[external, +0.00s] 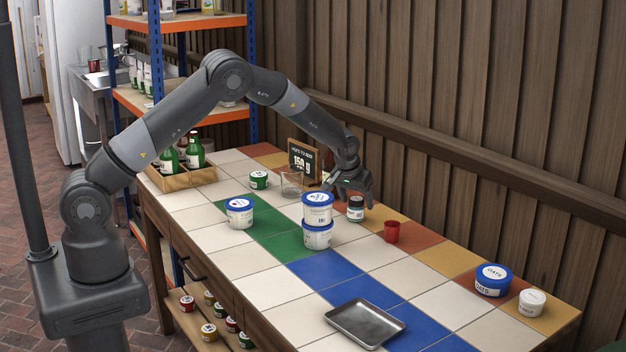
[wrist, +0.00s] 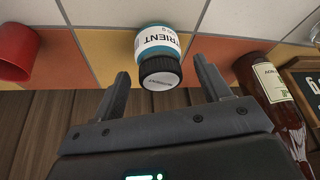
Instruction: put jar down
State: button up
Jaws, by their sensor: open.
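A small jar with a black lid and a white and teal label (external: 355,212) stands upright on the tiled table near the back wall. My gripper (external: 354,194) is open at the jar. In the wrist view its two fingers (wrist: 164,80) are spread to either side of the black lid, with a visible gap on each side. Nothing is held between them.
A red cup (external: 392,232) stands right of the jar. Stacked blue-lidded tubs (external: 318,222) stand left of it, with a glass beaker (external: 292,183) and a chalkboard sign (external: 303,160) behind. A brown bottle (wrist: 275,95) is close to one finger. A metal tray (external: 365,323) lies in front.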

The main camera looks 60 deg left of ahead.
jog(key=v, duration=0.2)
jog(key=shift+s+r, duration=0.2)
jog(key=shift+r, duration=0.2)
jog(key=s+a+r+m+h, duration=0.1)
jog(key=s+a+r, duration=0.2)
jog(key=s+r, duration=1.9)
jog(key=s+r+m, duration=0.1)
jog(key=s+r, duration=0.1)
jog(key=s, duration=1.1)
jog(key=s+r+m+t, duration=0.1)
jog(key=s+r+m, duration=0.1)
jog(key=s, duration=1.2)
jog(key=shift+s+d+h, duration=0.25)
jog(key=shift+s+h, duration=0.1)
jog(key=shift+h, duration=0.05)
